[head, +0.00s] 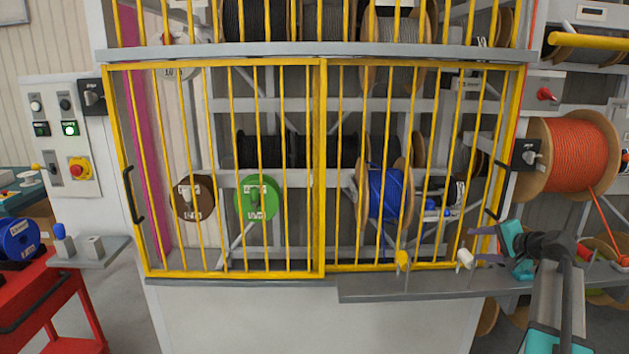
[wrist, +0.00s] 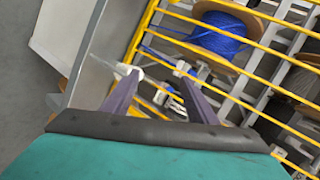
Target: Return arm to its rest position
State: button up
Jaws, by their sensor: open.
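My gripper (head: 483,245) is at the right in the head view, in front of the lower right part of the yellow barred gate (head: 322,170). In the wrist view its two fingers (wrist: 163,92) stand apart with nothing held between them. A white knob-like piece (head: 465,258) is close to the fingertips in the head view; it also shows near the left finger in the wrist view (wrist: 128,70). I cannot tell whether they touch. The blue cable reel (head: 386,194) is behind the bars and also shows in the wrist view (wrist: 222,36).
A grey ledge (head: 420,286) runs below the gate under my arm. An orange cable reel (head: 572,155) is to the right, above my arm. A control panel (head: 58,130) and red cart (head: 45,300) are at the left.

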jog(key=a+f+n+g, duration=0.4)
jog(key=a+f+g, duration=0.1)
jog(key=a+f, duration=1.3)
jog(key=s+a+f+n+g, duration=0.25)
jog(key=s+a+f, duration=0.25)
jog(key=a+f, duration=0.3)
jog(key=s+a+f+n+g, duration=0.2)
jog(key=s+a+f+n, duration=0.1)
jog(key=s+a+f, duration=0.4)
jog(key=s+a+f+n+g+h, duration=0.3)
jog(key=s+a+f+n, duration=0.1)
jog(key=s+a+f, duration=0.45)
jog(key=s+d+f+g+b, duration=0.1)
jog(key=s+f+g, duration=0.1)
jog(key=s+f, duration=0.8)
jog(key=s+f+g+b, duration=0.1)
jog(key=s+f+g, duration=0.2)
jog(key=s+f, duration=0.7)
jog(key=s, duration=0.5)
jog(key=shift+s+d+f, duration=0.25)
jog(key=shift+d+f, duration=0.1)
jog(key=shift+d, duration=0.05)
